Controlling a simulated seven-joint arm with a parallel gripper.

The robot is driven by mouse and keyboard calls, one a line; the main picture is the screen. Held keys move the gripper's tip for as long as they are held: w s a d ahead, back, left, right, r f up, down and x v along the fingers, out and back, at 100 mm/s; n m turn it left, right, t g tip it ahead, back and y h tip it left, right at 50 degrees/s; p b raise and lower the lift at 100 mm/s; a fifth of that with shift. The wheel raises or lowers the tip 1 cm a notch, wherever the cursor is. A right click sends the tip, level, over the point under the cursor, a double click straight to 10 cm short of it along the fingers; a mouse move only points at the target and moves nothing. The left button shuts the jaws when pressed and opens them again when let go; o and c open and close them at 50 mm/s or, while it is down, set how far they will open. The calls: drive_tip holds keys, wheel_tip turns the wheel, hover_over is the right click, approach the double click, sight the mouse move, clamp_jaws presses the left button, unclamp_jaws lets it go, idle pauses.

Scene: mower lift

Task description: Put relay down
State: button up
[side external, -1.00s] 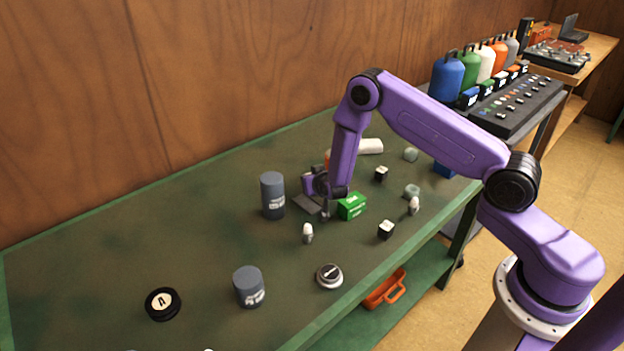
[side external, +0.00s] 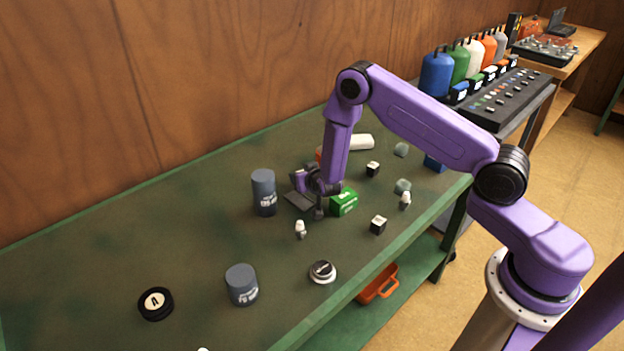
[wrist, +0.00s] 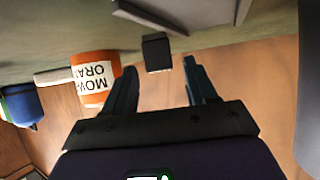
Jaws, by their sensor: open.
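A small dark cube (wrist: 156,52), which looks like the relay, shows in the wrist view between my two spread fingers, at or just past their tips. It appears to stand on the table; whether a finger touches it I cannot tell. My gripper (wrist: 160,66) is open and reaches low along the bench, with the wood wall behind. In the side view my gripper (side external: 319,208) is low over the bench, beside the green box (side external: 343,203) and a flat dark plate (side external: 299,201). The cube is hidden behind my gripper there.
An orange can (wrist: 96,80) stands beyond my fingers. A dark grey canister (side external: 264,193) stands left of my gripper. White-topped black cubes (side external: 378,225) and (side external: 373,169), and a small white-topped piece (side external: 300,230), stand nearby. The bench's left back is clear.

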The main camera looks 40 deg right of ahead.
drive_tip(key=v, duration=1.1)
drive_tip(key=s+a+r+n+g+y, duration=0.1)
drive_tip(key=a+y, duration=0.1)
drive_tip(key=a, duration=0.1)
drive_tip(key=s+a+r+n+y, duration=0.1)
drive_tip(key=s+a+y, duration=0.1)
drive_tip(key=a, duration=0.2)
drive_tip(key=s+a+r+n+g+y, duration=0.1)
drive_tip(key=a+r+n+y, duration=0.1)
drive_tip(key=a, duration=0.2)
drive_tip(key=shift+s+g, duration=0.3)
drive_tip(key=s+a+r+n+g+y, duration=0.1)
drive_tip(key=s+a+r+n+g, duration=0.1)
drive_tip(key=s, duration=0.3)
drive_tip(key=s+a+r+n+g+y, duration=0.2)
drive_tip(key=s+a+r+n, duration=0.1)
drive_tip(key=s, duration=0.3)
drive_tip(key=s+d+r+n+g+h, duration=0.1)
drive_tip(key=s+d+r+n, duration=0.1)
drive_tip(key=s+d, duration=0.2)
drive_tip(key=s+d+r+n+g+h, duration=0.1)
drive_tip(key=s+d+r+n+g, duration=0.1)
drive_tip(key=s, duration=0.7)
drive_tip(key=s+d+r+n+g+h, duration=0.1)
drive_tip(key=s+d+r+n, duration=0.2)
drive_tip(key=s, duration=0.4)
drive_tip(key=d+n, duration=0.1)
drive_tip(key=d, duration=0.1)
drive_tip(key=shift+d+r+h, duration=0.3)
drive_tip(key=shift+r+h, duration=0.1)
